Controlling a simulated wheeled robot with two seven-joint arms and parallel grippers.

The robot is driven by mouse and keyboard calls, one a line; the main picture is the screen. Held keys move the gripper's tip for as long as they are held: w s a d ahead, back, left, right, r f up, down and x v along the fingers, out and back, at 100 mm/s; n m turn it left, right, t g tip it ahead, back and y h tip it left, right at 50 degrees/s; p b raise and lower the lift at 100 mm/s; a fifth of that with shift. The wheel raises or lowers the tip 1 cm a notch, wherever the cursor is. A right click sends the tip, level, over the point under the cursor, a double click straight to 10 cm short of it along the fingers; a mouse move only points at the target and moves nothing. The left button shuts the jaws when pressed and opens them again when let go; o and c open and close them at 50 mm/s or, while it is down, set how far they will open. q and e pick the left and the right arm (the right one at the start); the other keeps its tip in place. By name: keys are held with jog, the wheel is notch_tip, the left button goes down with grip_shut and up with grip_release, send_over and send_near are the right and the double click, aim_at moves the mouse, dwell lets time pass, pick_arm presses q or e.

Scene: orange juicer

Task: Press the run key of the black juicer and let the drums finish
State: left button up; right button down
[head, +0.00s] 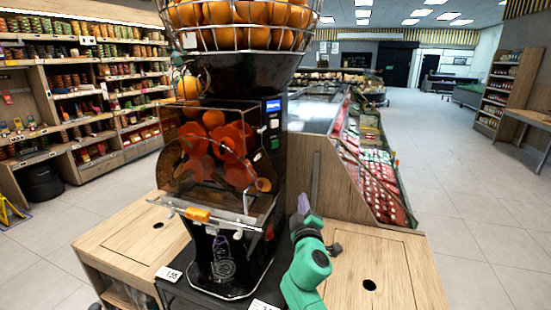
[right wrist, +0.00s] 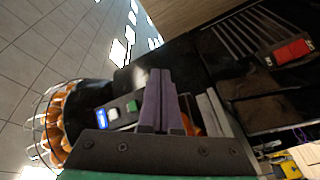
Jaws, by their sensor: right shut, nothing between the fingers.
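The black juicer (head: 262,165) stands on the wooden counter, with oranges in the wire basket on top and orange drums (head: 232,150) behind a clear cover. Its control panel with a lit blue screen (head: 273,106) is on the right of its front. In the right wrist view the green key (right wrist: 131,106) shows on that panel, next to the blue screen (right wrist: 113,113). My right gripper (head: 303,203) is shut and empty, below the panel and to its right in the head view. Its closed fingers (right wrist: 158,75) also show in the right wrist view. My left gripper is out of view.
The wire basket of oranges (head: 240,38) overhangs the juicer's top. A wooden partition (head: 312,165) and a produce display (head: 370,170) stand behind my right arm. The wooden counter (head: 385,265) is clear at right, apart from a round hole.

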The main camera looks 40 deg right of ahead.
aim_at(274, 144)
notch_tip(274, 144, up, 13)
jog(key=n+t+h, duration=0.1)
jog(key=n+t, duration=0.2)
jog(key=shift+w+f+n+t+h, duration=0.15)
jog(key=shift+w+n+t+h, duration=0.1)
jog(key=shift+n+t+h, duration=0.15)
jog(key=w+b, duration=0.3)
jog(key=w, duration=0.5)
jog(key=shift+w+a+b, duration=0.3)
jog(key=shift+w, duration=0.1)
jog(key=shift+f, duration=0.1)
dwell(0.8)
